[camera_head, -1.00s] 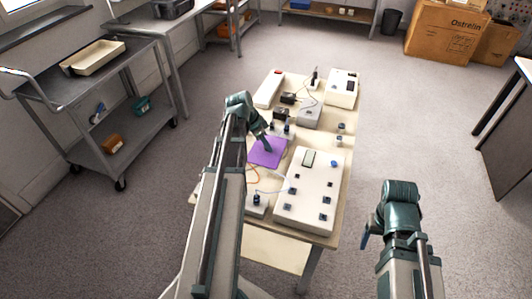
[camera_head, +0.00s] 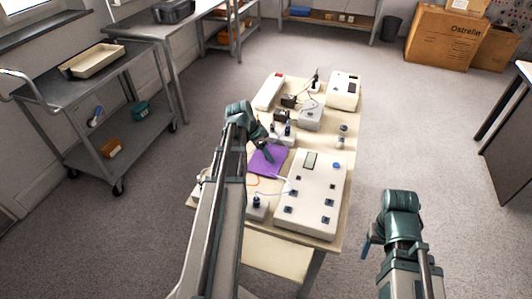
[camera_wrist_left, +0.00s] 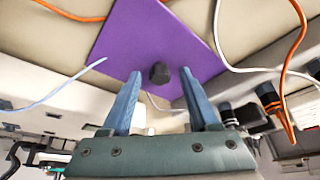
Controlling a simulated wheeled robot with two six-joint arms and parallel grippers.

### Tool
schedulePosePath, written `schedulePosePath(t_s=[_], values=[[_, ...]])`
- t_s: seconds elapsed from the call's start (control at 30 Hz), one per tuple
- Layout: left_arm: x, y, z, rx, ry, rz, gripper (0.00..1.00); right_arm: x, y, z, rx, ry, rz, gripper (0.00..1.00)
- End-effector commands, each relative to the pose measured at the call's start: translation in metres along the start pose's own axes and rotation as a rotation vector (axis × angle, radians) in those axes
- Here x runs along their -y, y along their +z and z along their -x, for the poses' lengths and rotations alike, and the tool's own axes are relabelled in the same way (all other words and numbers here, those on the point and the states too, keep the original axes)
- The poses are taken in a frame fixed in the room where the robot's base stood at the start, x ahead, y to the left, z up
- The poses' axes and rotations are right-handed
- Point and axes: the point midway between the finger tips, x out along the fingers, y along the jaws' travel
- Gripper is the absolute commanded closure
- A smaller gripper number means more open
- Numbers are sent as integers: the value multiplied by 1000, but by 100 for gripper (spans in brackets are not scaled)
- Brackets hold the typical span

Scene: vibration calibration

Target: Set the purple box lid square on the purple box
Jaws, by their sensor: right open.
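A flat purple square piece (camera_head: 270,161) with a dark knob, which looks like the purple box lid, is on the left-middle of the table in the head view. In the left wrist view the purple lid (camera_wrist_left: 150,35) fills the top centre. Its dark knob (camera_wrist_left: 159,73) is between and just beyond my left fingertips. My left gripper (camera_wrist_left: 160,72) is open, with a gap on both sides of the knob; in the head view it is over the lid (camera_head: 266,152). I cannot make out a separate purple box. My right gripper (camera_head: 368,242) is open and empty, right of the table.
A large white panel box (camera_head: 312,190) with knobs stands right of the lid. Small devices, including a grey box (camera_head: 310,117), stand behind it. White and orange cables (camera_wrist_left: 295,60) run close around the lid. The floor right of the table is clear.

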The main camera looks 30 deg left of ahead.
Motion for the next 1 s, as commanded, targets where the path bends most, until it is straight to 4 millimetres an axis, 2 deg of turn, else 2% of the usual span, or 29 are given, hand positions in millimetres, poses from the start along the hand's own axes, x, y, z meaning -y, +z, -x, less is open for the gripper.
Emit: schedulePosePath(t_s=[0.27, 0.47, 0.67, 1.0], values=[[0, -1, 2, 0, 0, 0, 39, 0, 0, 2, 0, 0, 0, 28], [0, -2, 14, 0, 0, 1, 39, -1, 1, 14, 0, 0, 0, 28], [0, -3, 41, 0, -1, 2, 39, -4, 2, 39, 0, 0, 0, 28], [-1, -4, 98, 0, 0, 1, 39, -9, 5, 92, 0, 0, -1, 28]])
